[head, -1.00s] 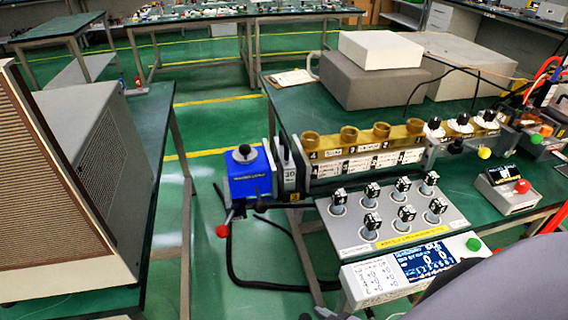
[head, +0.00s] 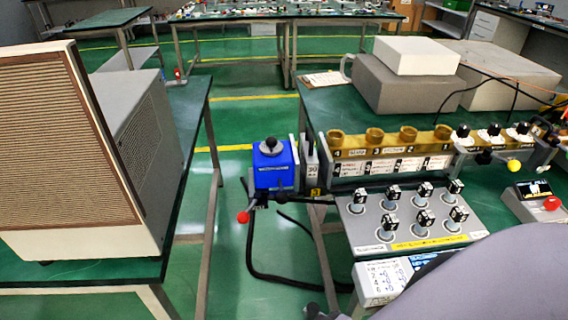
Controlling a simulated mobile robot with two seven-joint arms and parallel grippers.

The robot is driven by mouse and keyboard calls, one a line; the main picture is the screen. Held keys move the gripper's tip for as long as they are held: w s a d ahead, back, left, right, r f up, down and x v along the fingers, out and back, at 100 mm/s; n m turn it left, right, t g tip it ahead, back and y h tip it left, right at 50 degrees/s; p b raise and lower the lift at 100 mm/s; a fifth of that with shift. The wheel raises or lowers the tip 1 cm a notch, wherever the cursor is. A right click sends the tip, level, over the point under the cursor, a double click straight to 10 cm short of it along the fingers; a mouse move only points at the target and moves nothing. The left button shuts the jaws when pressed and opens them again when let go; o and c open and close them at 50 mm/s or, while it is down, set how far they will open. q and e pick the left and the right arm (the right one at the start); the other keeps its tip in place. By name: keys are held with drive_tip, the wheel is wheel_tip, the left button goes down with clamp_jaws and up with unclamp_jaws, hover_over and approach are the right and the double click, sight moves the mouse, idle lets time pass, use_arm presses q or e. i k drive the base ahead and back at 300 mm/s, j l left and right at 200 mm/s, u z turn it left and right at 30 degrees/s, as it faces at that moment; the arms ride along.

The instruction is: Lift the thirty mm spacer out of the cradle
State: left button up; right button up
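The thirty mm spacer (head: 312,168) is a grey upright block with a partly readable "30" label. It sits between the blue unit (head: 273,165) and the left end of the brass waveguide row (head: 390,142). A yellow tag "3" (head: 316,191) shows just below it. The cradle under the spacer is mostly hidden, and I cannot make out its edges. Neither gripper can be made out. A large grey rounded part of mine fills the lower right, and a small dark part shows at the bottom edge.
A panel with several black-and-white knobs (head: 367,230) stands in front of the brass row. A red-ended lever (head: 243,217) hangs from the blue unit. A large grilled cabinet (head: 70,150) stands on the left bench. White and grey boxes (head: 405,83) lie behind. An open floor gap separates the benches.

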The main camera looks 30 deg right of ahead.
sight(308, 158)
drive_tip(key=k+u, duration=0.1)
drive_tip(key=u, duration=0.3)
drive_tip(key=k+l+u, duration=0.1)
drive_tip(key=u, duration=0.3)
drive_tip(key=k+u, duration=0.15)
drive_tip(key=u, duration=0.2)
drive_tip(key=k+l+u, duration=0.1)
drive_tip(key=k+u, duration=0.15)
drive_tip(key=u, duration=0.2)
drive_tip(key=k+u, duration=0.25)
drive_tip(key=u, duration=0.2)
drive_tip(key=k+z, duration=0.1)
drive_tip(key=z, duration=0.3)
drive_tip(key=l+z, duration=0.15)
drive_tip(key=z, duration=0.2)
drive_tip(key=k+l+z, duration=0.1)
drive_tip(key=z, duration=0.3)
drive_tip(key=l+z, duration=0.15)
drive_tip(key=z, duration=1.15)
drive_tip(key=k+l, duration=0.05)
